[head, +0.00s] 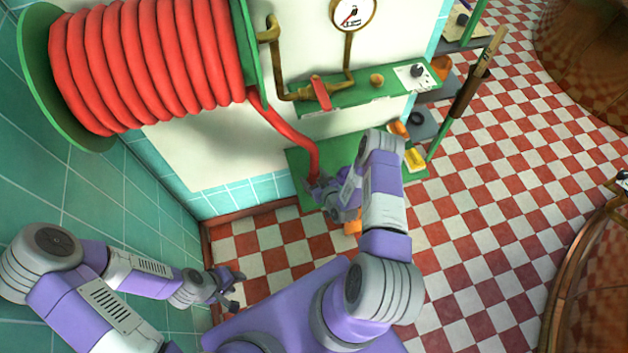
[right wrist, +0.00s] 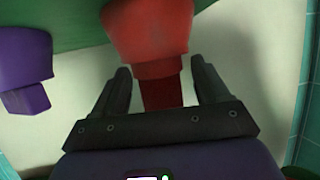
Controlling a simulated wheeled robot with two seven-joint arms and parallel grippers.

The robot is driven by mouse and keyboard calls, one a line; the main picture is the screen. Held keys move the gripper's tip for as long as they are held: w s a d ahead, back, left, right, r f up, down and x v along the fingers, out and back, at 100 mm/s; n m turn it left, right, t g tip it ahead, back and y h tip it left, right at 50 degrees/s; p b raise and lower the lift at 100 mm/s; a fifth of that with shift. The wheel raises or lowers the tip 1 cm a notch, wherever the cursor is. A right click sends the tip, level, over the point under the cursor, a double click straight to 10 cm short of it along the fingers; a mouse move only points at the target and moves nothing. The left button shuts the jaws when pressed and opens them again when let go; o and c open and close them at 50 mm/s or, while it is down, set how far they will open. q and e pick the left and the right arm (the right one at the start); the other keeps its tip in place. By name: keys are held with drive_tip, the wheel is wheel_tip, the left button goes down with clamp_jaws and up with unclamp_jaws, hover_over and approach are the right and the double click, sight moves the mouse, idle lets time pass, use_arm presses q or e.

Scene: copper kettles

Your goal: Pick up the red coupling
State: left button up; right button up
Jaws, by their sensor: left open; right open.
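The red coupling (right wrist: 150,30) hangs in the right wrist view, with a wide upper body and a narrower, darker lower end. That lower end sits between the fingers of my right gripper (right wrist: 160,78). The fingers are open, with a gap on each side of it. In the head view my right gripper (head: 318,190) is at the lower end of the red hose (head: 290,130), by the green shelf; my arm and gripper mostly hide the coupling there. My left gripper (head: 232,288) is open and empty, low at the left above the floor.
A purple fitting (right wrist: 25,65) hangs left of the coupling in the right wrist view. A green lower shelf (head: 340,150) lies behind my right arm. The hose reel (head: 145,65) is at upper left. A copper kettle (head: 590,290) stands at right. Checkered floor between is clear.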

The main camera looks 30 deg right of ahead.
drive_tip(key=shift+x, duration=0.8)
drive_tip(key=c, duration=1)
wheel_tip(320, 180, up, 9)
drive_tip(key=shift+r+p, duration=0.1)
drive_tip(key=shift+p, duration=0.8)
drive_tip(key=shift+r, duration=0.45)
